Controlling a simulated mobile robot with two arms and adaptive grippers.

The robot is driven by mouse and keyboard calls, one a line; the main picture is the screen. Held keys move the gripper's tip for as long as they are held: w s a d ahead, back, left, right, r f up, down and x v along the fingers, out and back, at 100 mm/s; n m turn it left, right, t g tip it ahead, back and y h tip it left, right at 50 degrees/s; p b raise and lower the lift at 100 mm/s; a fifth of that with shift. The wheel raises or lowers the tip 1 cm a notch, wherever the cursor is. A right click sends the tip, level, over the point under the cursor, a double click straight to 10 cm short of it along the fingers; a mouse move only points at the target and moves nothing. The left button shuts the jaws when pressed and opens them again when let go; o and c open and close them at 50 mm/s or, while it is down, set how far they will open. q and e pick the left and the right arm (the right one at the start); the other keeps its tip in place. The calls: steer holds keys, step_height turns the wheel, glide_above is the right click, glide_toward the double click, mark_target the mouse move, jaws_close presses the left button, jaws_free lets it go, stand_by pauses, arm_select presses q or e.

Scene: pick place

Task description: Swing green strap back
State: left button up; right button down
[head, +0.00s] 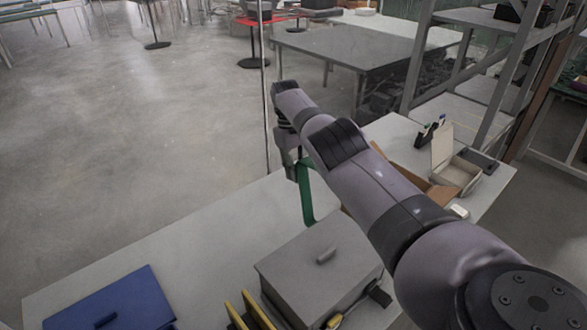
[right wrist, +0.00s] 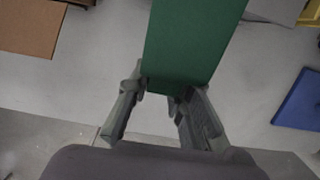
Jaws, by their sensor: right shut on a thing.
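The green strap (head: 306,195) hangs below my right gripper (head: 294,152) at the far edge of the white table. In the head view it is a narrow, bent band whose lower end is near the tabletop. In the right wrist view the strap (right wrist: 192,45) is a wide green band running up from between the fingers. My right gripper (right wrist: 163,97) is shut on the strap's near end. My arm hides part of the gripper in the head view. My left gripper is not in view.
A grey lidded box (head: 318,270) stands on the white table (head: 190,245) near the strap. A blue lidded box (head: 115,302) is at the left. An open brown box (head: 400,172) and a beige box (head: 455,172) stand at the right. The table's middle left is bare.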

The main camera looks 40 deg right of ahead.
steer(key=shift+s+f, duration=0.1)
steer(key=shift+s, duration=0.1)
steer(key=c, duration=1.4)
jaws_free()
steer(key=shift+d, duration=0.1)
steer(key=shift+c, duration=0.2)
steer(key=shift+w, duration=0.1)
step_height(320, 180, up, 10)
steer(key=shift+r, duration=0.1)
